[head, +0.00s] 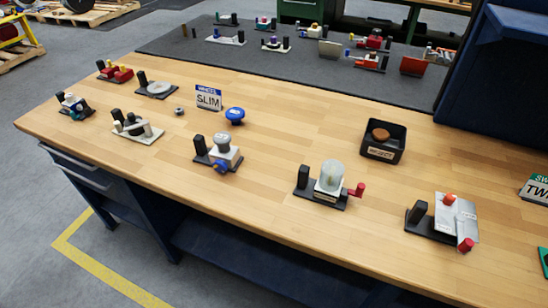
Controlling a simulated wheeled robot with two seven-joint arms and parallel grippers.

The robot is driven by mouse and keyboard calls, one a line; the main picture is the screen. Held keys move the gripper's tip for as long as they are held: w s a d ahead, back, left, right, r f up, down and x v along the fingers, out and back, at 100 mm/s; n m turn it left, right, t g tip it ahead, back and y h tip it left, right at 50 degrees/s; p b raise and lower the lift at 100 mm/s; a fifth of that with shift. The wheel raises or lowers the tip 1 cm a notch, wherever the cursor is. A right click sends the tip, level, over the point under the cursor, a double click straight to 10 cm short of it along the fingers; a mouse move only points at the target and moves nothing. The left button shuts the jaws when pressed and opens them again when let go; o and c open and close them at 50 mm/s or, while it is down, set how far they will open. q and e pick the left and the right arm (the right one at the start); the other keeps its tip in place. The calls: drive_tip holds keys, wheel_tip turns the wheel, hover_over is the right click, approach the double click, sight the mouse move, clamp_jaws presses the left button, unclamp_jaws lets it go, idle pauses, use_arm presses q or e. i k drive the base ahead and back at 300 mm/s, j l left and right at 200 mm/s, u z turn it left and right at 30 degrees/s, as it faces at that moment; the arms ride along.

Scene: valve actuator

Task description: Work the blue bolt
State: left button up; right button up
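A fixture (224,151) stands at the middle front of the wooden bench, with a black base, a black post, a white body and a grey rounded top. A blue part (221,166) sticks out at its front, low down; it looks like a bolt end, but it is too small to tell its position. A separate blue knob (235,115) stands behind it. Another fixture (75,105) at the far left has blue and teal parts. Neither of my grippers is in the head view.
A SLIM sign (208,98) stands behind. The bench (275,210) is bare between the fixtures.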

sight(220, 166)
drive_tip(key=j+z, duration=0.45)
drive_tip(key=i+j+z, duration=0.1)
drive_tip(key=j+z, duration=0.75)
drive_tip(key=k+j+z, duration=0.15)
drive_tip(key=z, duration=0.3)
drive_tip(key=j, duration=0.15)
